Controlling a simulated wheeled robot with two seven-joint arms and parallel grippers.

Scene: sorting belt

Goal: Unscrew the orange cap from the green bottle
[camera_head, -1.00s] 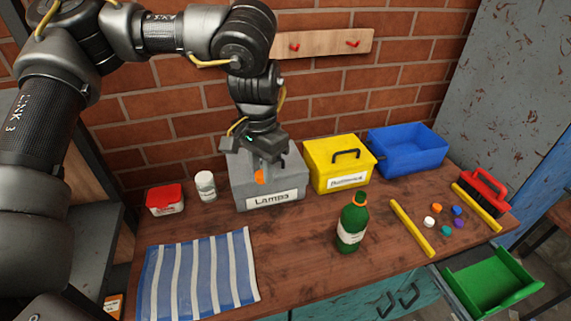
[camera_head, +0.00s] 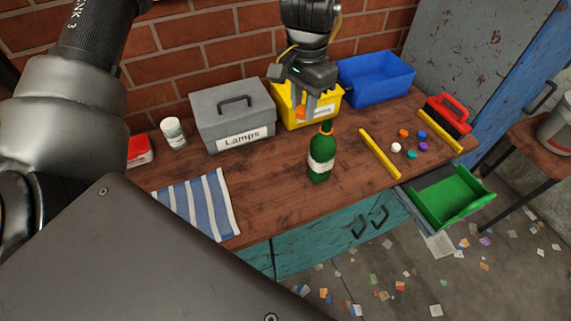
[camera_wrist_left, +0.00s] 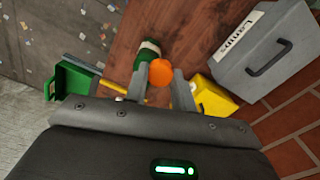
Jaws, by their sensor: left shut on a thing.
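The green bottle (camera_head: 321,165) stands upright on the wooden workbench, with a pale label and an orange ring around its neck. It also shows in the left wrist view (camera_wrist_left: 149,47). My left gripper (camera_head: 304,116) is shut on the orange cap (camera_head: 300,112). It holds the cap above the bench, in front of the yellow box and up and left of the bottle neck in the head view. In the left wrist view the cap (camera_wrist_left: 160,70) sits between the two fingers, apart from the bottle. My right gripper is not in view.
A grey Lamps box (camera_head: 206,128), yellow box (camera_head: 288,117) and blue bin (camera_head: 378,82) line the back. A striped cloth (camera_head: 205,203) lies at front left. A yellow bar (camera_head: 380,153), several small coloured pieces and a red-handled brush (camera_head: 447,112) are right of the bottle.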

